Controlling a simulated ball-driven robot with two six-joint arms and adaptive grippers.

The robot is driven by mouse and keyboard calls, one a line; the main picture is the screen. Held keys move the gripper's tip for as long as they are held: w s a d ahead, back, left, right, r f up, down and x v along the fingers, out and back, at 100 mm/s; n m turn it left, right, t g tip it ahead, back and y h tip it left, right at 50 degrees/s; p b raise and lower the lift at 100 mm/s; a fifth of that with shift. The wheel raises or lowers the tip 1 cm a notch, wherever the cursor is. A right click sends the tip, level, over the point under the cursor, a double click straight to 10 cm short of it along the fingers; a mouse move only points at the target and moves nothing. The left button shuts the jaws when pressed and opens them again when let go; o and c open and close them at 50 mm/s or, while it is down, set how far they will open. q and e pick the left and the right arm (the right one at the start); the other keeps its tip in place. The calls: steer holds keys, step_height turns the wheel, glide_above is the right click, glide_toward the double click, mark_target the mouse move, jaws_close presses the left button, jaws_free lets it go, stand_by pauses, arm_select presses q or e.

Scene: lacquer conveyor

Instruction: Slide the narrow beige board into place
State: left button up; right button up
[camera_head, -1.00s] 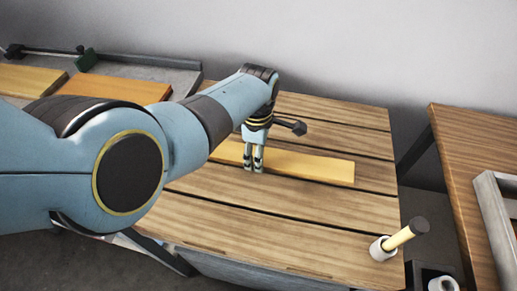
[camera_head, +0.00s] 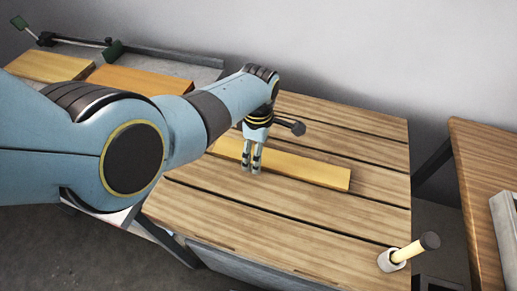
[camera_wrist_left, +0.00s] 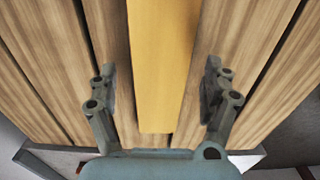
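The narrow beige board (camera_head: 310,171) lies flat on the slatted wooden table (camera_head: 300,221), along its slats. My left arm hides part of its left end in the head view. My left gripper (camera_head: 251,168) points down at the left part of the board. In the left wrist view, the gripper (camera_wrist_left: 162,82) is open, with a finger on each side of the board (camera_wrist_left: 162,60) and gaps between. One board end shows between the fingers, near the palm. Whether the fingertips touch the table I cannot tell. My right gripper is not in view.
Two more boards, a yellowish one (camera_head: 48,66) and an orange one (camera_head: 140,78), lie on a grey bench at the upper left. Another wooden table (camera_head: 483,170) is at the right.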

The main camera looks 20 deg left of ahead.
arm_select(q)
steer(key=shift+r, duration=3.7)
